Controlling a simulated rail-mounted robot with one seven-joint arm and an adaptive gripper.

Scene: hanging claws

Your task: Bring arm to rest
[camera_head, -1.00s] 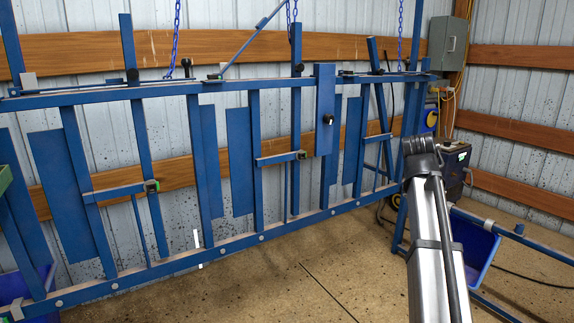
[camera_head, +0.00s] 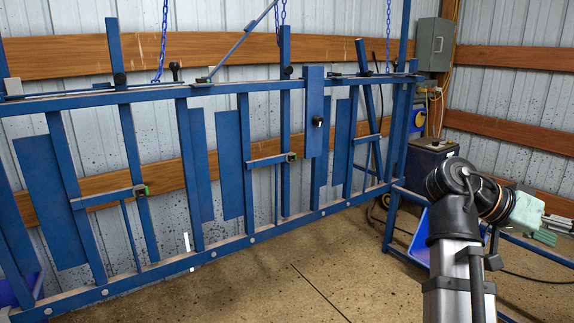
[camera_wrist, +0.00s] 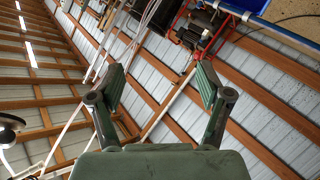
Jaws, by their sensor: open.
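My arm rises at the right of the head view, in front of the blue frame's right end, and bends to the right. The wrist view is turned sideways and shows the wall and roof behind the fingers.
A blue steel frame (camera_head: 220,250) with claws spans the left and middle. A blue bin (camera_head: 420,240) stands beside my arm. A grey box (camera_head: 436,45) hangs on the wall. The concrete floor (camera_head: 300,290) in front of the frame is clear.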

